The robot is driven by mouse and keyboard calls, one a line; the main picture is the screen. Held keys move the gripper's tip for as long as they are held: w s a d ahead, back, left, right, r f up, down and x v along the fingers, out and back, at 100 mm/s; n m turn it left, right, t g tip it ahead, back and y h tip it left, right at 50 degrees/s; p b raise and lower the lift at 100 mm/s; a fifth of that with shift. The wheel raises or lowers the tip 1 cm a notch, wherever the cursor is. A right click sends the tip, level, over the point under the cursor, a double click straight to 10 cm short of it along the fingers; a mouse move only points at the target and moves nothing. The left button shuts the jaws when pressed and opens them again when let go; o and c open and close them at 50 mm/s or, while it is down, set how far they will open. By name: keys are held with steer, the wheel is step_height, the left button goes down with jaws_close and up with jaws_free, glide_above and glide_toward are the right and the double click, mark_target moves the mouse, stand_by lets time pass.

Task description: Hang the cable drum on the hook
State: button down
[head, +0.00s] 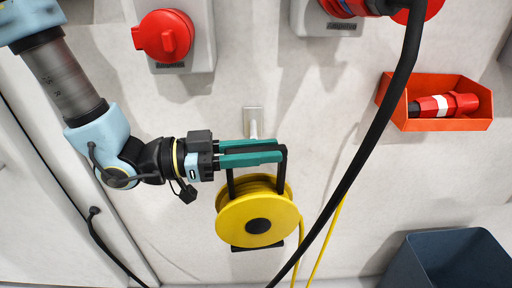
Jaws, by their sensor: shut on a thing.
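The yellow cable drum (237,221) hangs below my gripper (250,151) in the head view, its round face towards the camera and a black hub at its middle. My gripper's teal fingers point right and are shut on the drum's black handle frame. The light metal hook (253,116) is on the pale wall just above the fingers. Its lower part is close to the upper finger and the handle. I cannot tell whether the handle touches the hook. A yellow cable (322,244) runs down from near the drum's right side.
A red-knobbed switch box (184,62) is on the wall at upper left, with another grey box (325,21) at upper right. A thick black cable (372,140) crosses right of the drum. An orange bin (440,125) holds a red connector. A dark blue crate (455,262) stands at lower right.

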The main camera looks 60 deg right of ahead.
steer(key=shift+w+d+f, duration=0.25)
steer(key=shift+w+d, duration=1.05)
steer(key=shift+d, duration=0.45)
steer(key=shift+w+d+f, duration=0.3)
steer(key=shift+w+d, duration=0.95)
steer(key=shift+d, duration=0.55)
steer(key=shift+w+d+f, duration=0.25)
steer(key=shift+w+d, duration=1.05)
steer(key=shift+d, duration=0.45)
steer(key=shift+f+b, duration=0.45)
steer(key=shift+f, duration=0.05)
steer(key=c, duration=1.4)
jaws_free()
steer(key=shift+f, duration=0.1)
steer(key=o, duration=0.8)
steer(key=shift+f, duration=0.1)
